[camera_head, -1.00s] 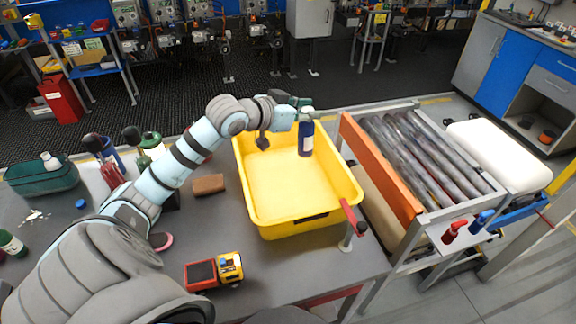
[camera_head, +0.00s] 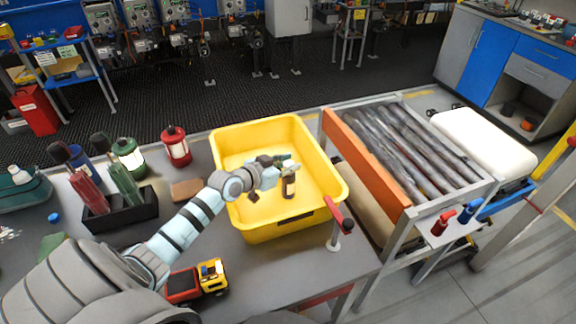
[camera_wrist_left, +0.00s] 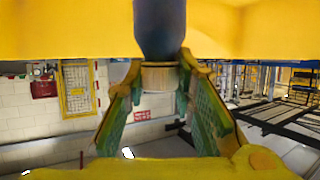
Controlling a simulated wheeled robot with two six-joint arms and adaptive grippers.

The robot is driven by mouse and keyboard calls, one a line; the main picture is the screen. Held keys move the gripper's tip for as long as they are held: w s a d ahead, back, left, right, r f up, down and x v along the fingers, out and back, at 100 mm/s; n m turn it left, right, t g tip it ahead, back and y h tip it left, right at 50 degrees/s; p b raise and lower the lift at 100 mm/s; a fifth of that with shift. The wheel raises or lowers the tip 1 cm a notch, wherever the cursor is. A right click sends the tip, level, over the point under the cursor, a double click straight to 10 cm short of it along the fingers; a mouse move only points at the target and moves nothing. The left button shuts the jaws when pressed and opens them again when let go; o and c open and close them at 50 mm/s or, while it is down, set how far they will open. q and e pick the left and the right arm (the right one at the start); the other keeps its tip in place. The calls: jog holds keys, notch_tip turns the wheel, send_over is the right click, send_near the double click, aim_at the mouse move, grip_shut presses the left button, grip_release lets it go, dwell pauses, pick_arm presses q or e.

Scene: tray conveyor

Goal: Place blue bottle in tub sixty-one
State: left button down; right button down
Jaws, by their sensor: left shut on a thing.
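The yellow tub (camera_head: 262,231) stands on the grey table; its number cannot be read. My left gripper (camera_head: 284,164) reaches over the tub's left rim and is shut on the neck of the dark blue bottle (camera_head: 289,187). The bottle hangs roughly upright within the tub's walls; whether its base touches the floor cannot be told. In the left wrist view, the fingers (camera_wrist_left: 165,85) close on the pale neck band below the blue body (camera_wrist_left: 160,28), with yellow tub surface (camera_wrist_left: 60,30) behind. My right gripper is out of view.
Left of the tub are a brown block (camera_head: 187,190), a red lantern (camera_head: 176,148), a green lantern (camera_head: 128,158) and a black caddy (camera_head: 140,214) with bottles. A toy truck (camera_head: 197,282) stands in front. An orange board (camera_head: 366,166) edges the roller conveyor (camera_head: 405,145) on the right.

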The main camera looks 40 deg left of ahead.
pick_arm(q)
jog(key=shift+s+f, duration=0.1)
jog(key=shift+f, duration=0.05)
jog(key=c, duration=1.3)
grip_release()
jog(key=shift+c, duration=0.2)
jog(key=shift+r, duration=0.3)
jog(key=p+v, duration=0.5)
jog(key=v, duration=0.6)
jog(key=shift+s, duration=0.4)
jog(key=shift+r, duration=0.1)
jog(key=shift+a, duration=0.1)
